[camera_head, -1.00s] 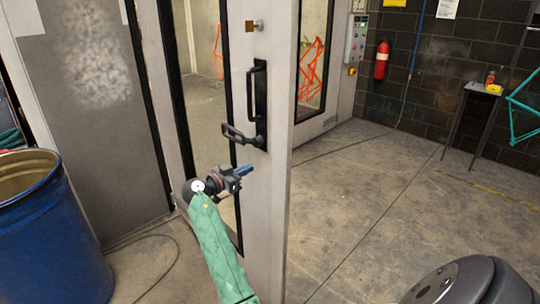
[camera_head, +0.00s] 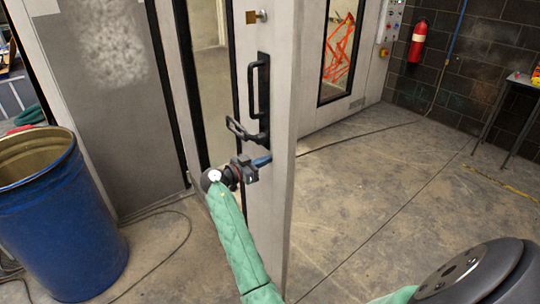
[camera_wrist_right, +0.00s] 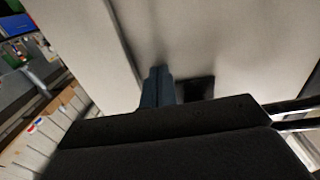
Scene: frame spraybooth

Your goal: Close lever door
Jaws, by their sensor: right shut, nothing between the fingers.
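The pale door (camera_head: 275,215) stands open, its edge towards me. It has a black handle plate with a pull handle (camera_head: 254,88) and a black lever (camera_head: 243,131) sticking out to the left below it. My right gripper (camera_head: 262,161) is shut and empty just below the lever, its blue fingertips in front of the door face. In the right wrist view the shut blue fingers (camera_wrist_right: 158,88) point at the pale door surface (camera_wrist_right: 215,40); I cannot tell whether they touch it. A dark patch lies beside them. My left gripper is not in view.
A blue drum (camera_head: 65,225) stands at the left, with a cable on the floor beside it. A fire extinguisher (camera_head: 417,42) hangs on the dark block wall, and a small table (camera_head: 520,80) stands at the right. The concrete floor (camera_head: 370,200) right of the door is open.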

